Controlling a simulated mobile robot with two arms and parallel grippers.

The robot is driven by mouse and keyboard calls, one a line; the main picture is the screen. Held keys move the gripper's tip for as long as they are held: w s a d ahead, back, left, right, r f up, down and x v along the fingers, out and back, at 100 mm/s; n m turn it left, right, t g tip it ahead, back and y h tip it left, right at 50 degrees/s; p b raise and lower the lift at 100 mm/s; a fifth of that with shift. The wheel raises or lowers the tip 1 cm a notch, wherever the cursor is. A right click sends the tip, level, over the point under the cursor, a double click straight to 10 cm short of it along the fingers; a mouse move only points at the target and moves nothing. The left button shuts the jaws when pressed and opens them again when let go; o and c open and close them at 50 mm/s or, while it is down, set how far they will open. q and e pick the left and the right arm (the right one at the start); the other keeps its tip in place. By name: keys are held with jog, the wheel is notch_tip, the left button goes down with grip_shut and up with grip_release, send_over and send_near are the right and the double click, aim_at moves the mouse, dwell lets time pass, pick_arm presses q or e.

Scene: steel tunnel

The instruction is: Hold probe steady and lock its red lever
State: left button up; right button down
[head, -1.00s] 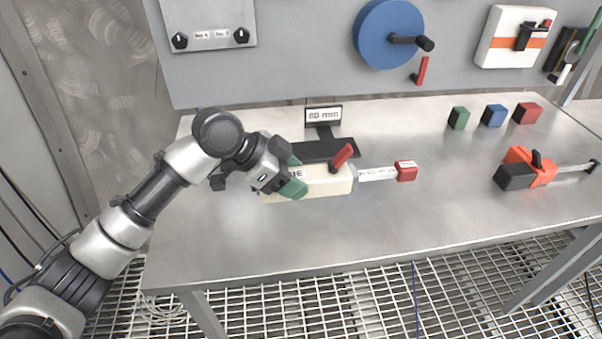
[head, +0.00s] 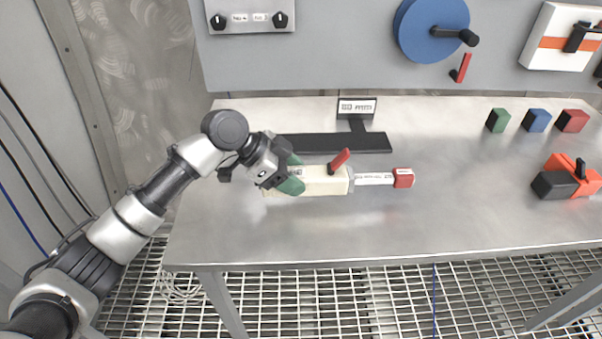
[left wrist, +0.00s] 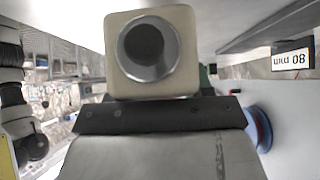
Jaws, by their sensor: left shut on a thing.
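The cream probe (head: 322,182) lies along the steel table, with a marked rod (head: 374,179) and a red tip block (head: 403,178) at its right end. Its red lever (head: 339,162) tilts up to the right from the top of the body. My left gripper (head: 290,177), with green fingers, is shut on the left part of the probe. In the left wrist view the probe (left wrist: 112,55) shows its square end with a round dark opening. My right gripper is in neither view.
A black base with an "80 mm" sign (head: 357,107) stands just behind the probe. Green (head: 498,120), blue (head: 537,120) and red (head: 573,121) blocks and an orange-black tool (head: 566,179) sit at the right. The table front is clear.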

pick_arm(q)
jog(key=shift+w+a+f+b, duration=0.25)
jog(key=shift+w+a+f, duration=0.15)
jog(key=shift+a+f, duration=0.25)
jog(key=shift+w+a+f+b, duration=0.25)
jog(key=shift+w+a+f, duration=0.1)
jog(key=shift+a+f, duration=0.25)
jog(key=shift+f, duration=0.6)
dwell(0.6)
